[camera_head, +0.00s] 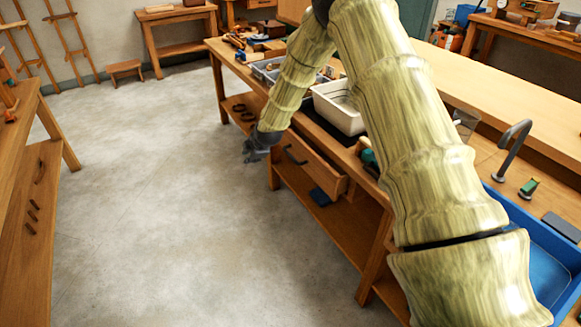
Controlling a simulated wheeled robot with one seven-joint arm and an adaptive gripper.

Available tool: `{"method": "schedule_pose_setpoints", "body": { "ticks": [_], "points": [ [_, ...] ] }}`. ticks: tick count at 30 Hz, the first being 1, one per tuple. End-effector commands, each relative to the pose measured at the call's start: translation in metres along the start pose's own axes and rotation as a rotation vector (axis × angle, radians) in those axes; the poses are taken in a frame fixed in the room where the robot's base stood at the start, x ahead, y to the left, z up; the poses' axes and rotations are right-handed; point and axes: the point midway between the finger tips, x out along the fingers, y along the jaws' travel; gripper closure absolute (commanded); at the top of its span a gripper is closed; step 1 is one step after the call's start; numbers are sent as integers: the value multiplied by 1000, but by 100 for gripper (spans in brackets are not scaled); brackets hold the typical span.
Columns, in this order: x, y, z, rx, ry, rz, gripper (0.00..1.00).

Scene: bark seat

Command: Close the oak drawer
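The oak drawer (312,172) sits under the top of the long wooden workbench (232,62), right of the picture's middle. My gripper (250,154) is dark and small at the end of my arm, just left of the drawer's front. It appears apart from the handle. Whether its fingers are open or shut does not show clearly.
A white bin (338,108) and grey trays stand on the bench above the drawer. A blue tray (545,255) is at right. Another wooden bench (40,190) stands at left. The concrete floor (170,200) between is clear.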

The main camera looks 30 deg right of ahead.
Motion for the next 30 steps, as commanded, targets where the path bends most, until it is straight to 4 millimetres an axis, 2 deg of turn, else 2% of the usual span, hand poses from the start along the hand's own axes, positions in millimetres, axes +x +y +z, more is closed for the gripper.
{"method": "schedule_pose_setpoints", "body": {
  "ticks": [1,6,10,15,20,24,30],
  "points": [
    [19,0,-3,25,3,58,79],
    [45,27,-8,117,-26,270,79],
    [58,42,-1,187,-90,421,79],
    [69,48,19,274,-226,591,79],
    [72,39,46,350,-402,714,79],
    [70,18,69,408,-588,783,79],
    [62,-17,90,459,-830,813,79]
  ]
}}
